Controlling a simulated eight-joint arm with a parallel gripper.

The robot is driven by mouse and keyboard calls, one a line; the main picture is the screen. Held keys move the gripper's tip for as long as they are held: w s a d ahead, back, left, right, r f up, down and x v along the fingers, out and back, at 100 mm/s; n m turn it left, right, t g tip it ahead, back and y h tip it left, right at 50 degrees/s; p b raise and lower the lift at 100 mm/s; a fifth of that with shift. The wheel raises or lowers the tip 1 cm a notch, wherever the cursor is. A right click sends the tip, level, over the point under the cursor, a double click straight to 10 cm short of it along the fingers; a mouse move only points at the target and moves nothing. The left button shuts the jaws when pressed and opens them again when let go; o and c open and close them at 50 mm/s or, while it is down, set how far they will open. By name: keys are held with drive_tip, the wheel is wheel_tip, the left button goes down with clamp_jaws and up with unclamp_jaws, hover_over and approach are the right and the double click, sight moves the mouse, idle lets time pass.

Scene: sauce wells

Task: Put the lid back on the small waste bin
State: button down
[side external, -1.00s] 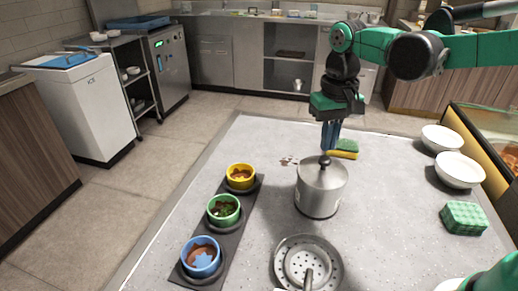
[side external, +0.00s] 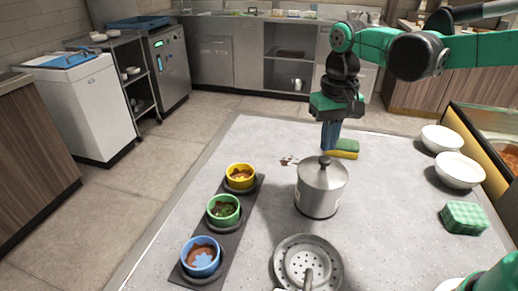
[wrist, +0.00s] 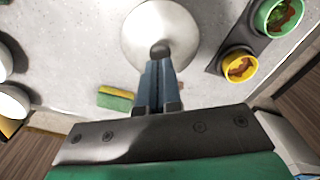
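The small waste bin (side external: 318,198) is a grey metal cylinder standing upright on the table. Its domed lid (side external: 310,174) lies across the top and looks level, with a dark round knob (side external: 324,160) in the centre. The lid (wrist: 140,28) and knob (wrist: 160,49) also show in the wrist view. My gripper (side external: 329,148) points down with its blue-grey fingertips right by the knob. In the wrist view my gripper (wrist: 158,64) has its fingers close together, overlapping the knob's near edge. Whether they touch or grip it is hidden.
A yellow-green sponge (side external: 343,149) lies just behind the bin. Yellow (side external: 241,176), green (side external: 223,209) and blue (side external: 201,257) sauce bowls sit on a dark strip at left. A strainer (side external: 308,262) lies in front. White bowls (side external: 459,170) and a green sponge (side external: 464,217) are right.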

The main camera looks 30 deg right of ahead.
drive_tip(key=shift+f, duration=1.05)
drive_tip(key=shift+r, duration=3.5)
drive_tip(key=shift+s+d+f+t, duration=0.1)
drive_tip(key=shift+s+t, duration=0.2)
drive_tip(key=shift+s, duration=0.05)
drive_tip(key=s+d+f+n+t, duration=0.2)
drive_tip(key=s+f+n+t, duration=0.1)
drive_tip(key=s+f+t, duration=0.2)
drive_tip(key=shift+s+t, duration=0.2)
drive_tip(key=shift+t, duration=0.5)
